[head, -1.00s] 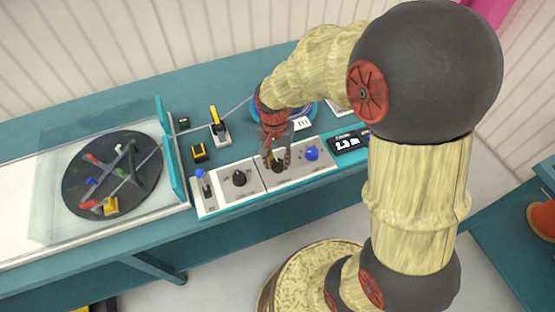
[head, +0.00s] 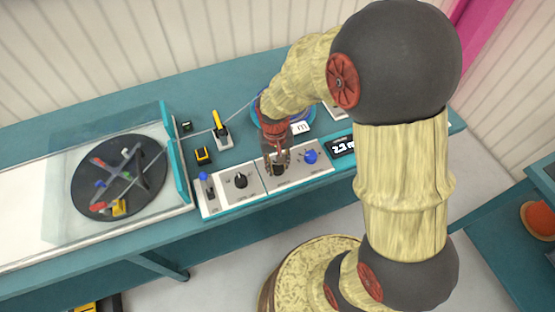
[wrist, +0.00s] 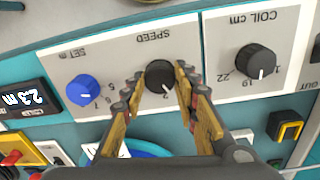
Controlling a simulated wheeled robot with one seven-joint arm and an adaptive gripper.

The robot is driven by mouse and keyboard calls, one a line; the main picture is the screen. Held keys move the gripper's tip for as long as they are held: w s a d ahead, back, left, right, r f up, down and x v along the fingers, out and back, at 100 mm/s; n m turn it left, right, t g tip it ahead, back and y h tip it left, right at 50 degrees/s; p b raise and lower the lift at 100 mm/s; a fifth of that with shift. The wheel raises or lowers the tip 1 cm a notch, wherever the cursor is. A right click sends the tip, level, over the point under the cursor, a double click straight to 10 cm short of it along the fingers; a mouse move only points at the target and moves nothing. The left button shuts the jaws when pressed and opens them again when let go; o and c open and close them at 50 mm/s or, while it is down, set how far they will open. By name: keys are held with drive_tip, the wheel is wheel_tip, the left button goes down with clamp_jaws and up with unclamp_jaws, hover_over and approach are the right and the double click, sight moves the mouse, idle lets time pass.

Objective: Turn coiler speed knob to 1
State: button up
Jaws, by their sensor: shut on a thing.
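The black speed knob (wrist: 159,78) is on a grey panel under the label SPEED, which is upside down in the wrist view. A digit 2 shows beside the knob on its near side; the pointer is hard to make out. My gripper (wrist: 160,82) has one finger on each side of this knob and is shut on it. In the head view my gripper (head: 277,156) reaches down over the same knob (head: 279,169) and partly hides it.
The blue SET m knob (wrist: 83,91) and black COIL cm knob (wrist: 256,62) flank the speed knob. A blue-tipped lever (head: 204,182) stands at the panel's left end. A display (wrist: 20,98) reads 2.3 m. The coiler disc (head: 118,178) sits behind a clear guard.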

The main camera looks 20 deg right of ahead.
sight(277, 167)
drive_tip(key=n+p, duration=0.3)
drive_tip(key=n, duration=0.2)
drive_tip(key=shift+n, duration=0.4)
drive_tip(key=shift+p, duration=0.35)
drive_tip(key=o, duration=1.1)
drive_tip(key=shift+r, duration=0.1)
drive_tip(key=r, duration=1.1)
drive_tip(key=shift+s+a+r, duration=0.1)
drive_tip(key=shift+a+r, duration=0.1)
drive_tip(key=shift+r, duration=0.2)
